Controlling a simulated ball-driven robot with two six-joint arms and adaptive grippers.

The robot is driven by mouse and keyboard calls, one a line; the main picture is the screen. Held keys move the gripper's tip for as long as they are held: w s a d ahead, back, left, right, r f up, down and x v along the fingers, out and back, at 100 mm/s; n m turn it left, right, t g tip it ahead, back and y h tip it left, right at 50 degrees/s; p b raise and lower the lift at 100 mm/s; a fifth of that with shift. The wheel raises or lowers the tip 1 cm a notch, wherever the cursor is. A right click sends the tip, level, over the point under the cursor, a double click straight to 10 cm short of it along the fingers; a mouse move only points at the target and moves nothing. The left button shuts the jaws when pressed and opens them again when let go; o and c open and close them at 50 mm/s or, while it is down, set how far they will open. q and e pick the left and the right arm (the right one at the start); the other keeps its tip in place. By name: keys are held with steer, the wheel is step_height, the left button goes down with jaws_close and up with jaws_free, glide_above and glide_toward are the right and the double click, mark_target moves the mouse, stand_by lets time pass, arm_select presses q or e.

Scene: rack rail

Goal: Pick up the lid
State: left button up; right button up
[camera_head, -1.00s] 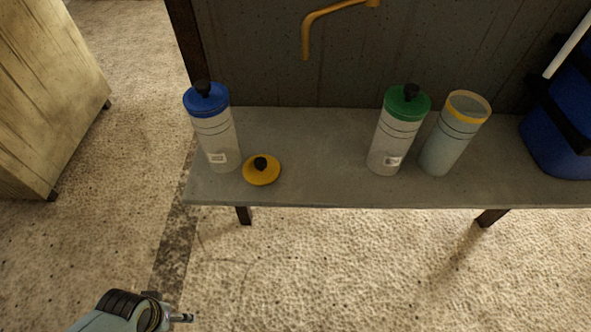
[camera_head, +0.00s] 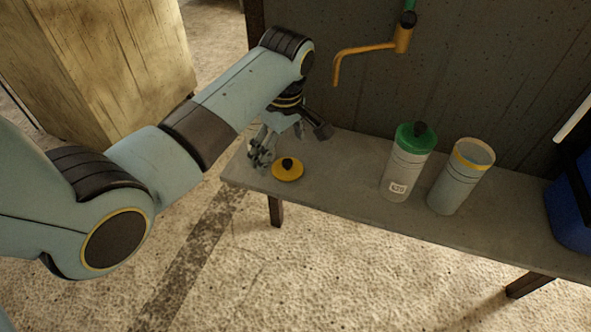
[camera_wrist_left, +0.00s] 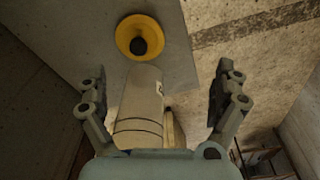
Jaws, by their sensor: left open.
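The yellow lid (camera_head: 288,174) with a black knob lies on the grey bench (camera_head: 335,190) near its left end. It also shows at the top of the left wrist view (camera_wrist_left: 123,36). My left gripper (camera_head: 262,150) is over the bench just left of the lid, apart from it. Its two fingers (camera_wrist_left: 163,90) are spread in the left wrist view. A pale bottle (camera_wrist_left: 140,105) shows between them there, its top hidden by the gripper. In the head view my arm and gripper hide the blue-capped bottle. My right gripper is not in view.
A green-capped bottle (camera_head: 402,172) and an open bottle with a yellow rim (camera_head: 461,183) stand upright to the right. A yellow tap (camera_head: 365,49) juts from the wall above the bench. A blue container (camera_head: 572,210) is at the right edge. Bench between lid and green-capped bottle is clear.

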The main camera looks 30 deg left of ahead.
arm_select(q)
step_height(320, 180, up, 3)
steer(key=w+n, duration=0.2)
glide_above(287, 162)
steer(key=f, duration=0.3)
steer(key=f+b, duration=0.1)
steer(key=f, duration=0.1)
steer(key=shift+s+d, duration=0.3)
steer(key=shift+d, duration=0.05)
steer(key=f, duration=0.2)
steer(key=f+b, duration=0.1)
steer(key=f, duration=0.2)
steer(key=shift+w+a+f, duration=0.35)
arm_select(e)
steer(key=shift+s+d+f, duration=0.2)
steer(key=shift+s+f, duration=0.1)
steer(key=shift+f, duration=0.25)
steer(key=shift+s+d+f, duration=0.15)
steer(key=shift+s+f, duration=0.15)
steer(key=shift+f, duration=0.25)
arm_select(q)
steer(key=shift+c, duration=0.3)
steer(key=c, duration=1.1)
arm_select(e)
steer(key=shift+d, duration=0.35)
arm_select(q)
steer(key=shift+o, duration=0.2)
steer(key=shift+r, duration=0.1)
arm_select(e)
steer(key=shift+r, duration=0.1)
